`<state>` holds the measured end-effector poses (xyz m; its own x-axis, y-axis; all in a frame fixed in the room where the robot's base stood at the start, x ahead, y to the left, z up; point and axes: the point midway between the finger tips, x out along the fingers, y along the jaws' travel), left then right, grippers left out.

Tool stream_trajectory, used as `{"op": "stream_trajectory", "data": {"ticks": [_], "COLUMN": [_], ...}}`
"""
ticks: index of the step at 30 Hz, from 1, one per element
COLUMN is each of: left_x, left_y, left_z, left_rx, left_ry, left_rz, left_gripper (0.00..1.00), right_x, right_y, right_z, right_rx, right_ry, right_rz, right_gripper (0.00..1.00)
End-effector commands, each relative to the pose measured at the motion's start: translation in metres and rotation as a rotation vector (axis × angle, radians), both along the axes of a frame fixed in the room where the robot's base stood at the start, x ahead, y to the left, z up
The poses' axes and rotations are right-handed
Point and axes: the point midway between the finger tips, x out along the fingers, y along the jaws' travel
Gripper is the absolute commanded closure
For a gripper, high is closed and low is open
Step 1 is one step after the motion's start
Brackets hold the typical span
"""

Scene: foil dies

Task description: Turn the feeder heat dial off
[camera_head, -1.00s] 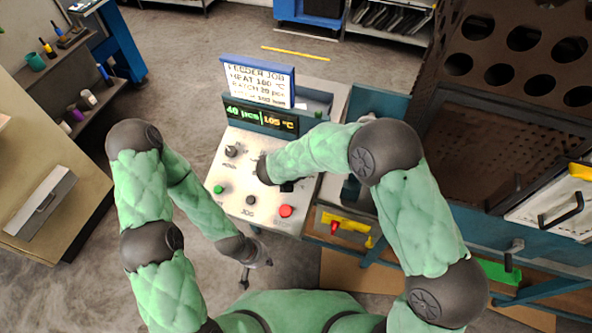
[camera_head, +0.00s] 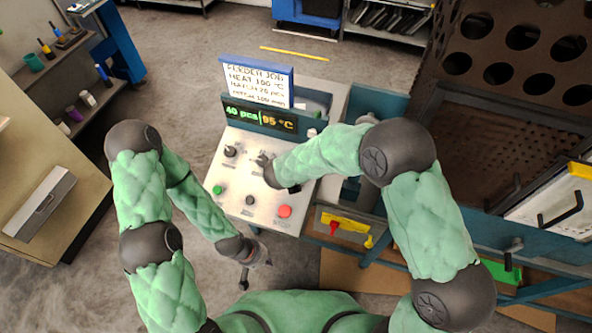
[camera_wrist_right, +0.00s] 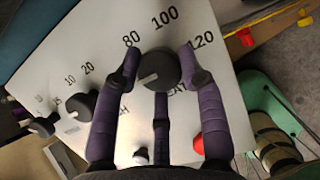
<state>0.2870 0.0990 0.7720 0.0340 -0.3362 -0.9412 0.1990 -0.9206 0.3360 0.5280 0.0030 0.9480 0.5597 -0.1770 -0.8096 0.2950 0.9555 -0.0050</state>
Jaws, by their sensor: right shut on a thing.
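The feeder panel (camera_head: 235,190) is a pale slanted box below a display (camera_head: 258,117) reading 40 pcs and 95 °C. My right gripper (camera_head: 264,164) is at the panel's upper right and covers the heat dial there. In the right wrist view, the dark round heat dial (camera_wrist_right: 160,70) sits between the purple fingers of the right gripper (camera_wrist_right: 159,64), which is shut on it. The marks 80, 100 and 120 show around it; its pale pointer line is visible. My left gripper (camera_head: 254,268) hangs empty in front of the panel, small and unclear.
Another knob (camera_head: 230,151) is left of the heat dial. A green button (camera_head: 217,190), a black knob (camera_head: 250,200) and a red button (camera_head: 284,211) are lower on the panel. A job sign (camera_head: 257,82) stands behind. A blue bench (camera_head: 455,228) is to the right.

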Motion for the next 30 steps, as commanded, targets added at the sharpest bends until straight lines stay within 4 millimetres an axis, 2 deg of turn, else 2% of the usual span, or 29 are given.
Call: {"op": "stream_trajectory", "data": {"ticks": [2, 3, 5, 17, 22, 30], "left_x": [0.000, 0.000, 0.000, 0.000, 0.000, 0.000], "left_y": [0.000, 0.000, 0.000, 0.000, 0.000, 0.000], "left_z": [0.000, 0.000, 0.000, 0.000, 0.000, 0.000], "left_rx": [0.000, 0.000, 0.000, 0.000, 0.000, 0.000], "left_ry": [0.000, 0.000, 0.000, 0.000, 0.000, 0.000], "left_rz": [0.000, 0.000, 0.000, 0.000, 0.000, 0.000], "left_gripper": [1.00, 1.00, 1.00, 1.00, 1.00, 1.00], "right_x": [0.001, 0.001, 0.001, -0.001, -0.011, -0.041], "right_y": [0.000, 0.000, 0.000, 0.001, 0.005, 0.014], "right_z": [0.001, 0.001, 0.001, 0.003, 0.020, 0.063], "right_rx": [-0.001, 0.000, 0.000, 0.001, 0.000, 0.001], "right_ry": [-0.003, -0.003, -0.003, -0.002, -0.005, -0.006], "right_rz": [0.000, 0.001, -0.001, 0.000, 0.001, 0.001], "right_gripper": [0.92, 0.54, 0.37, 0.37, 0.37, 0.37]}}
